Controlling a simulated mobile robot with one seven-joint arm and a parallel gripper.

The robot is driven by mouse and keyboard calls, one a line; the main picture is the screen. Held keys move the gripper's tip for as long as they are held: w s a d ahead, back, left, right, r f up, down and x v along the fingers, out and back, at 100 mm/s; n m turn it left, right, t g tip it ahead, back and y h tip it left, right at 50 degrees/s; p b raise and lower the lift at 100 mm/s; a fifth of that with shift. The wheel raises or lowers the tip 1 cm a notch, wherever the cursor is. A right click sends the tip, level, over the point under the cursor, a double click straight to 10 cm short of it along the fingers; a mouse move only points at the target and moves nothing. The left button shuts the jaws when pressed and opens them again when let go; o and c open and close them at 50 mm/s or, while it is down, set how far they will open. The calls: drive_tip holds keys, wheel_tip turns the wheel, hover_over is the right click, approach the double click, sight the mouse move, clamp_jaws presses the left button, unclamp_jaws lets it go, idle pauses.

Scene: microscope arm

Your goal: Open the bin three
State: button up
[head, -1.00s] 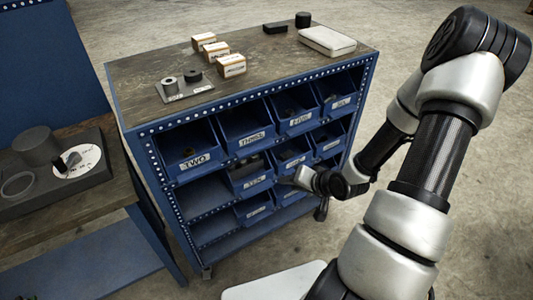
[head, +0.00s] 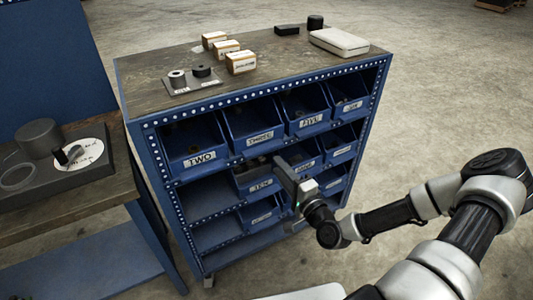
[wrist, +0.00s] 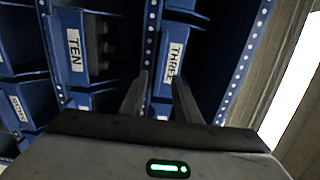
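Bin three (head: 252,128) is a blue open-fronted bin with a white THREE label, in the top row of the blue cabinet between bins TWO and FIVE. Its label (wrist: 175,62) shows sideways in the wrist view. My gripper (head: 284,166) is in front of the cabinet, a little below and right of bin three in the head view. In the wrist view my gripper (wrist: 160,85) has its two fingers apart with nothing held between them. The fingertips are close to the lower part of bin three's front; contact cannot be told.
Bin TEN (head: 258,182) sits below bin three, and bin TWO (head: 195,150) is to its left. Bin FIVE (head: 307,115) is to its right. Small boxes (head: 241,62) and a white case (head: 339,41) lie on the cabinet top. A bench (head: 90,205) stands at left.

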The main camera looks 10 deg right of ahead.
sight(265, 151)
drive_tip(key=x, duration=0.9)
clamp_jaws()
